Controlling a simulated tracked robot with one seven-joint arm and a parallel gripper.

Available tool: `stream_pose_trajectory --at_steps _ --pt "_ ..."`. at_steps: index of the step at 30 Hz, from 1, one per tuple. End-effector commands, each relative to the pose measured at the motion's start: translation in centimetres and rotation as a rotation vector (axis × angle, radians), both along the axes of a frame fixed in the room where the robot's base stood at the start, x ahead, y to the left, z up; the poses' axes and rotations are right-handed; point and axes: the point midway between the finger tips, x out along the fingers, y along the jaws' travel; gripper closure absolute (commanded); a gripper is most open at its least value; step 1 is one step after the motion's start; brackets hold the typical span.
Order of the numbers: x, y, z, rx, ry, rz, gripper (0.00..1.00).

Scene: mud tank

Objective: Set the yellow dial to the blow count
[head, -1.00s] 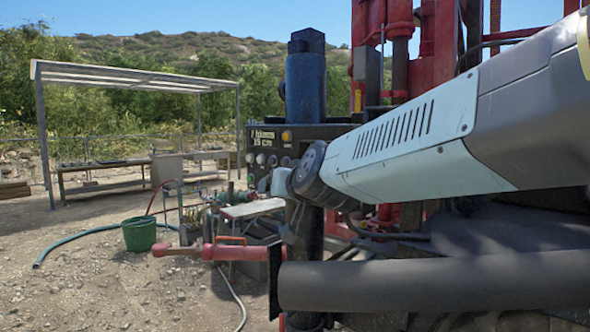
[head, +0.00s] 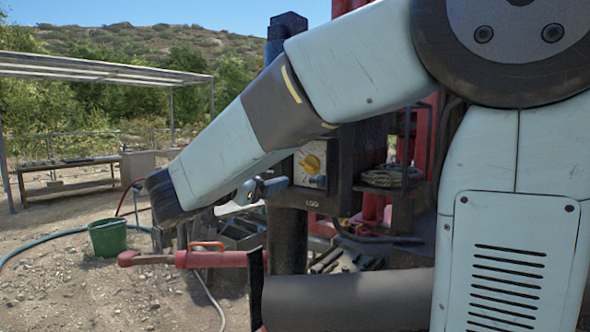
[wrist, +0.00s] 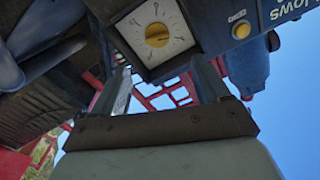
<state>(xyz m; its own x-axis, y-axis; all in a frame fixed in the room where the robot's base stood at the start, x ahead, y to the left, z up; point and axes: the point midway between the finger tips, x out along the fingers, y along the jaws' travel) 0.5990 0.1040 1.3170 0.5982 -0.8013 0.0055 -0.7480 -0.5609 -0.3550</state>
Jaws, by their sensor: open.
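A yellow button (wrist: 241,30) and part of white lettering ending in "lows" show beside the dial in the wrist view. A red pipe (head: 190,259) with an orange handle lies below. A green bucket (head: 108,237) and hose stand left. Red rig parts rise behind my arm.

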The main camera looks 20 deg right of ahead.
Motion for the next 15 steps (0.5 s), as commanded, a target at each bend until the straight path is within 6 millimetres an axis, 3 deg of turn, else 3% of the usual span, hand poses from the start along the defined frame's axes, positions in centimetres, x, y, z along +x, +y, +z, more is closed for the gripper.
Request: stream_pose_trajectory --at_steps 8,15 --pt "0.1 -0.3 -0.3 -0.004 0.018 -0.022 0.25" --pt "2.4 -3.3 -0.3 -0.004 0.017 -0.017 0.25"
